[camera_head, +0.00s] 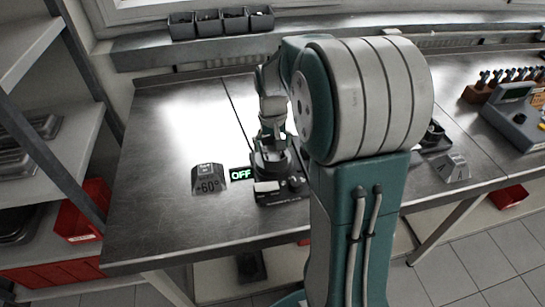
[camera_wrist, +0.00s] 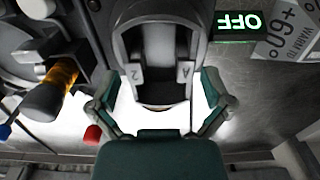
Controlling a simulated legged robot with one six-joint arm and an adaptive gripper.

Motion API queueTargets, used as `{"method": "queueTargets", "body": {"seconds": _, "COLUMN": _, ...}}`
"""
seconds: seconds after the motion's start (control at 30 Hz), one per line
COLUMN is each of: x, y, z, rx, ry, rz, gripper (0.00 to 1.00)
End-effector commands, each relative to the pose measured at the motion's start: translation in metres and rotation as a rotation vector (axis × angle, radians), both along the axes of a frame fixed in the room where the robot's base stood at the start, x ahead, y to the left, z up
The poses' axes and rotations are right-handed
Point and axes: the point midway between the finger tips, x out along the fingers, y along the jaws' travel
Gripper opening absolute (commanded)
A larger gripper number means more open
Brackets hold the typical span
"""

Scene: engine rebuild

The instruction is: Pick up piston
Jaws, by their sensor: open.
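In the wrist view a grey rounded metal part (camera_wrist: 137,76), marked 2 and A, stands between my fingers with a dark hollow in its middle. It looks like the piston, but I cannot be sure. My gripper (camera_wrist: 158,78) is open, with one teal finger on each side of this part and visible gaps between. In the head view my arm reaches down over a dark bench fixture (camera_head: 272,188), and hides much of what stands there.
A green OFF display (camera_head: 241,174) and a +60° sign (camera_head: 208,179) stand left of the fixture. In the wrist view, an amber-and-black handled tool (camera_wrist: 47,92) lies at left. The metal bench (camera_head: 160,215) is clear at left. Bins (camera_head: 222,22) line the back shelf.

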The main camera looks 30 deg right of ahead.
Motion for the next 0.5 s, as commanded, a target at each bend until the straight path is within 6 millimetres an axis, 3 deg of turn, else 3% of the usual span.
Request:
{"method": "queueTargets", "body": {"seconds": 0.1, "x": 0.0, "y": 0.0003, "z": -0.0106, "rx": 0.0, "ry": 0.002, "rz": 0.0, "gripper": 1.0}}
{"method": "queueTargets", "body": {"seconds": 0.33, "x": 0.0002, "y": 0.0004, "z": -0.0116, "rx": -0.001, "ry": 0.0, "rz": 0.0, "gripper": 1.0}}
{"method": "queueTargets", "body": {"seconds": 0.37, "x": 0.0002, "y": 0.0004, "z": -0.0116, "rx": -0.001, "ry": 0.0, "rz": 0.0, "gripper": 0.91}}
{"method": "queueTargets", "body": {"seconds": 0.5, "x": 0.0002, "y": 0.0004, "z": -0.0116, "rx": -0.001, "ry": 0.0, "rz": 0.0, "gripper": 0.29}}
